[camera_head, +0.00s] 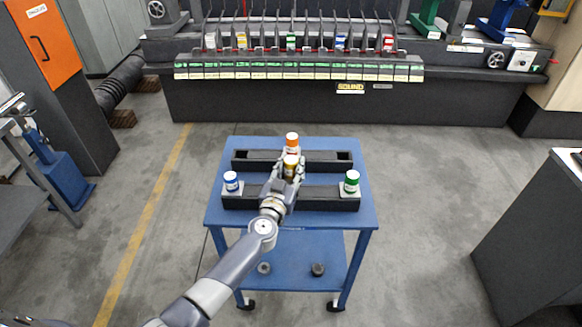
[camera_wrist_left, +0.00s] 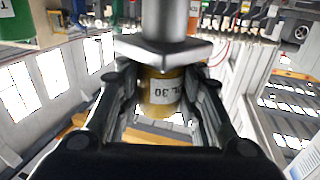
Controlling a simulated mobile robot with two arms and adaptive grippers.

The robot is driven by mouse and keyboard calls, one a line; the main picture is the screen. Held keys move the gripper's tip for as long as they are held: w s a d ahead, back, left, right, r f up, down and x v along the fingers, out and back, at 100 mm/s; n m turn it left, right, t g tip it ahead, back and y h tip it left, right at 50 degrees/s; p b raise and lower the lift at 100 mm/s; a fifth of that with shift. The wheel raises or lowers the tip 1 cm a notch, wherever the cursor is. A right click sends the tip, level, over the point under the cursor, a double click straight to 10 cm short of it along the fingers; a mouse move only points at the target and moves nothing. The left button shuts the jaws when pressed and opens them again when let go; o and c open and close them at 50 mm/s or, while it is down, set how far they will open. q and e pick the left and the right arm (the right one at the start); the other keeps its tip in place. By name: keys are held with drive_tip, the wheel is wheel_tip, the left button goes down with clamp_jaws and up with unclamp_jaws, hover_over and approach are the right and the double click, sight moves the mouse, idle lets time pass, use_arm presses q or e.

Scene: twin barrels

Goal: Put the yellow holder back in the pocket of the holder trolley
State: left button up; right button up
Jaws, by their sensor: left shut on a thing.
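The holder trolley (camera_head: 215,205) is a blue cart with two black racks on top. My left gripper (camera_head: 290,172) is over the middle of the trolley, fingers around the yellow holder (camera_head: 291,161). In the left wrist view the yellow holder (camera_wrist_left: 160,92), with a white label, sits between both fingers, below a grey tapered flange. The gripper hides the middle of the front rack (camera_head: 318,204), so I cannot tell whether the holder touches a pocket. My right gripper is not in view.
A blue holder (camera_head: 231,181) stands at the front rack's left, a green one (camera_head: 351,181) at its right. An orange one (camera_head: 292,139) stands at the middle of the rear rack (camera_head: 325,160), just behind the gripper. A machine bench (camera_head: 300,100) spans the back.

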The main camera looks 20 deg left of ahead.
sight(291, 182)
use_arm(q)
drive_tip(key=shift+r+p, duration=0.2)
drive_tip(key=shift+p, duration=0.25)
idle(0.6)
idle(0.4)
drive_tip(key=shift+p, duration=0.3)
drive_tip(key=shift+f+b, duration=0.8)
drive_tip(key=shift+f, duration=0.25)
drive_tip(key=shift+f+b, duration=1.6)
drive_tip(key=shift+f, duration=0.45)
drive_tip(key=o, duration=1.3)
drive_tip(key=shift+o, duration=0.2)
